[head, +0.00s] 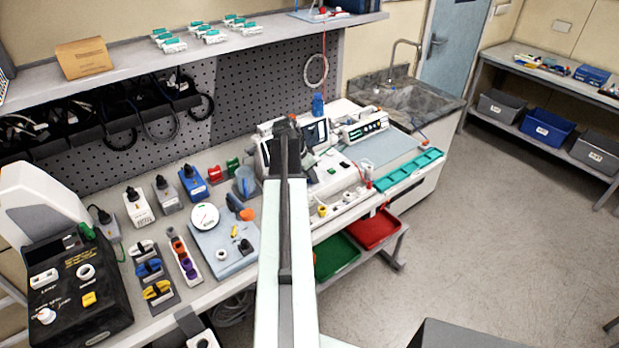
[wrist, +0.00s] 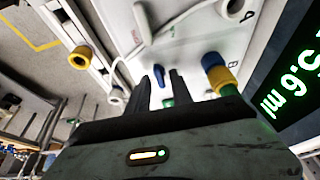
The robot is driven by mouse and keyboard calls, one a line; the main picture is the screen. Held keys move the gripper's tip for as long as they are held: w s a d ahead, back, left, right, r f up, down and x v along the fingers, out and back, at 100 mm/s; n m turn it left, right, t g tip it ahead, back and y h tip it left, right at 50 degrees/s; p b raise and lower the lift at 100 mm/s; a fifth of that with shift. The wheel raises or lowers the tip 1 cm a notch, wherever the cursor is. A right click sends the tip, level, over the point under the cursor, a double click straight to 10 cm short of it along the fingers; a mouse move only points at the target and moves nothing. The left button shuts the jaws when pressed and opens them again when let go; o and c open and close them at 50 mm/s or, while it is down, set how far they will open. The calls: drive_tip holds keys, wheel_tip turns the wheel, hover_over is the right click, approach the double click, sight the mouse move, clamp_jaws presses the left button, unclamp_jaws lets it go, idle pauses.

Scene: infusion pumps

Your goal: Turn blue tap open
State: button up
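My gripper (wrist: 167,70) points at a white panel in the wrist view. Its two dark fingers stand a narrow gap apart, with nothing clearly held between them.
A pump with a green display (wrist: 293,75) is close on the right in the wrist view. A yellow knob (wrist: 80,58) and white tubing are nearby. In the head view a blue bottle (head: 318,105), teal tray (head: 408,170) and red bin (head: 374,229) stand right of my arm.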

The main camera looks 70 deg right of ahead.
drive_tip(key=shift+w, duration=0.1)
clamp_jaws()
drive_tip(key=n, duration=0.1)
drive_tip(key=n+t, duration=0.1)
drive_tip(key=n, duration=0.1)
drive_tip(key=n+t, duration=0.1)
drive_tip(key=shift+s+a+n+h, duration=0.1)
drive_tip(key=shift+s+n+h, duration=0.2)
drive_tip(key=n+t, duration=0.1)
drive_tip(key=n, duration=0.4)
drive_tip(key=shift+s+t, duration=0.2)
drive_tip(key=shift+t, duration=0.2)
drive_tip(key=shift+n, duration=0.3)
drive_tip(key=shift+o, duration=1.5)
unclamp_jaws()
